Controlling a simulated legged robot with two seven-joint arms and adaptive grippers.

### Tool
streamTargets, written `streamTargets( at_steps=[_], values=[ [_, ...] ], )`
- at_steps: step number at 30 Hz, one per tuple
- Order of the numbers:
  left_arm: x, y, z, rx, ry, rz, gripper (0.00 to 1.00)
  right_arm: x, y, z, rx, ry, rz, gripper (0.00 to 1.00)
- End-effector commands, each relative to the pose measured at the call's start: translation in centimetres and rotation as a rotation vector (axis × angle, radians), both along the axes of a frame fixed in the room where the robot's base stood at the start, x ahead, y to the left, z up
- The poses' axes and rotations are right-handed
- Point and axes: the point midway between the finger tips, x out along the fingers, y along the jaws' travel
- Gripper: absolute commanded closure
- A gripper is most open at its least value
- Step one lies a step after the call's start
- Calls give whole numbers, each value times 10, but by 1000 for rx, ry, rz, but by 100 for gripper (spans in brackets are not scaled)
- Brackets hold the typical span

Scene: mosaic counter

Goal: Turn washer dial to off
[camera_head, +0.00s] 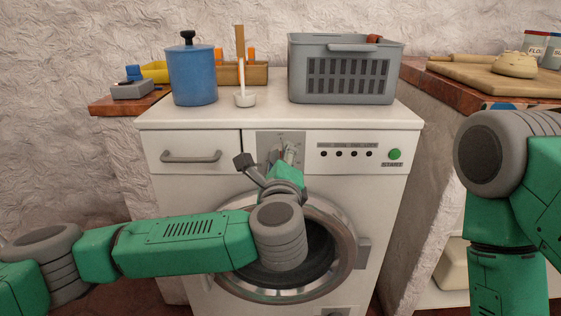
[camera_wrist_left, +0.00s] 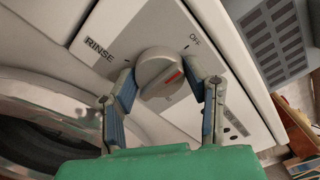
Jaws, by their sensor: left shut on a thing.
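The washer (camera_head: 165,140) stands in front of me with a panel at its top. In the left wrist view its round grey dial (camera_wrist_left: 155,62) shows a red mark on its lower right side, away from the OFF label at upper right. RINSE is printed at left. My left gripper (camera_wrist_left: 165,78) has its two blue-padded fingers on either side of the dial and is shut on it. In the head view my left gripper (camera_head: 283,157) is at the panel's middle and mostly hides the dial. My right arm shows at right, but its gripper is out of view.
The green START button (camera_head: 394,154) is right of the dial. The round door (camera_head: 345,235) is below, behind my left arm. A counter stands at right.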

Motion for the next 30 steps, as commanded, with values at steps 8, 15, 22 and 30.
streamTargets(
  at_steps=[8,15,22,30],
  values=[
    [-1,0,-5,-30,9,2,87,0,0,-1,0,0,0,100],
    [0,1,-5,-31,8,4,87,0,0,-1,0,0,0,100],
    [0,2,-3,-32,5,4,38,0,0,-1,0,0,0,100],
    [-3,1,-1,-32,1,2,38,-1,0,0,0,-2,0,100]
  ],
)
